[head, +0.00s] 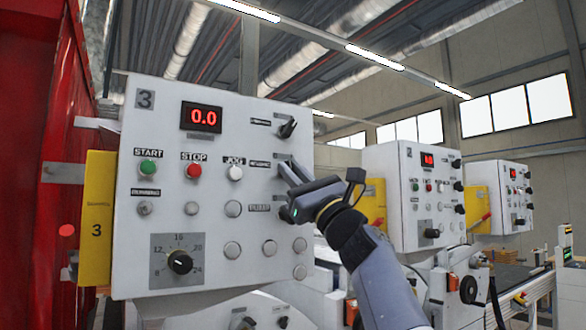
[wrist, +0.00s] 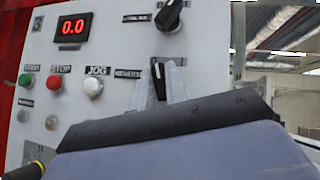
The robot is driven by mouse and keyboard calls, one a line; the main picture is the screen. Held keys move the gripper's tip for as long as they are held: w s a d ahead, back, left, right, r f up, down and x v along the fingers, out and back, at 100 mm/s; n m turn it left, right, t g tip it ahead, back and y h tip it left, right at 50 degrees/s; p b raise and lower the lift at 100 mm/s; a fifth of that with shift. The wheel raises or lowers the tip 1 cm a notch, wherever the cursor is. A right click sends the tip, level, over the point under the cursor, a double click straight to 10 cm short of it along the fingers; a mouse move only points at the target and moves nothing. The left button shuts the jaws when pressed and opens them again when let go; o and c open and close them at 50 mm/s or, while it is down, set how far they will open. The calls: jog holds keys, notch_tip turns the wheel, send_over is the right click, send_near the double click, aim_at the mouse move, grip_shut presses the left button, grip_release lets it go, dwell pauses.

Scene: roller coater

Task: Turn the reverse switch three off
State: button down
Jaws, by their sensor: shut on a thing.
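The white control panel (head: 150,100) carries the number 3 and a red 0.0 display; it fills the left of the head view. The reverse switch is a black rotary knob (wrist: 158,80) right of its label; its visible part points nearly straight up in the wrist view. My gripper (wrist: 160,78) is shut on this knob, with one pale finger on each side. In the head view my gripper (head: 287,172) reaches the panel's right edge from the lower right and hides most of the knob.
Another black knob (head: 287,128) sits just above. Green start (head: 148,168), red stop (head: 193,170) and white jog (head: 235,172) buttons lie to the left. A dial (head: 180,262) is low on the panel. Two similar panels (head: 405,200) stand farther right.

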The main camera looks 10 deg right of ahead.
jog(key=n+g+y, duration=0.1)
jog(key=n+g+y+p, duration=0.1)
jog(key=n, duration=0.1)
jog(key=shift+r+n, duration=0.25)
jog(key=shift+n, duration=0.05)
jog(key=shift+f+n+g+y, duration=0.1)
jog(key=shift+n+g+y, duration=0.3)
jog(key=shift+n+g, duration=0.4)
jog(key=c, duration=1.4)
grip_release()
jog(key=shift+c, duration=0.2)
jog(key=shift+f, duration=0.1)
